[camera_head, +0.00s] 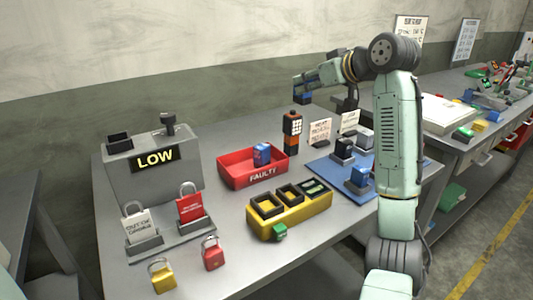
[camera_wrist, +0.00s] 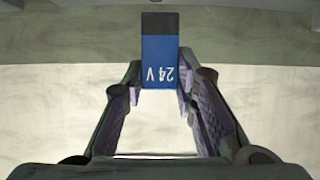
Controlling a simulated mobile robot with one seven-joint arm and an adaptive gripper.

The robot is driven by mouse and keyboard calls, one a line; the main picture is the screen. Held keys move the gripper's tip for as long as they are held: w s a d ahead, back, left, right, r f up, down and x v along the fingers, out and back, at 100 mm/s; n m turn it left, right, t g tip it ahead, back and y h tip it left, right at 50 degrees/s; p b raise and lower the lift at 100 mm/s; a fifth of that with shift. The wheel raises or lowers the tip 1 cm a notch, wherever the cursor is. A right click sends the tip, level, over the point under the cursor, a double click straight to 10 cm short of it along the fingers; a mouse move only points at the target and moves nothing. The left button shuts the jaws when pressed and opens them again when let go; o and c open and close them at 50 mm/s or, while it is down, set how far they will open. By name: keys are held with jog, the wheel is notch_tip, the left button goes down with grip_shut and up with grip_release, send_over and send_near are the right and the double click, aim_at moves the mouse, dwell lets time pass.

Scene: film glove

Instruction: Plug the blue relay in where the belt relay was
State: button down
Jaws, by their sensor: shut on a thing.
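My gripper (camera_head: 304,88) is raised above the back of the bench, shut on a blue relay (camera_wrist: 160,62). The relay has a dark end and the label "24 V", which reads upside down in the wrist view. My two fingers (camera_wrist: 160,85) press on its sides. The yellow socket block (camera_head: 262,226) stands on the bench below. Two of its black-rimmed sockets look empty; the right one shows something green. Another blue relay (camera_head: 262,150) is in the red tray marked FAULTY (camera_head: 235,180). One more blue piece (camera_head: 359,176) stands on the blue mat (camera_head: 325,168).
A grey unit with a LOW display (camera_head: 155,158), tags and padlocks (camera_head: 162,275) occupy the left. A green piece (camera_head: 279,232) is at the block's front. An orange-black meter (camera_head: 292,130) and small signs (camera_head: 320,132) stand at the back. Dark pieces (camera_head: 343,150) stand on the mat.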

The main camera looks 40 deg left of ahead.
notch_tip(320, 180, down, 18)
jog(key=p, duration=0.3)
jog(key=shift+r, duration=0.2)
jog(key=shift+f, duration=0.1)
jog(key=c, duration=1.8)
grip_release()
jog(key=shift+f, duration=0.1)
jog(key=o, duration=0.5)
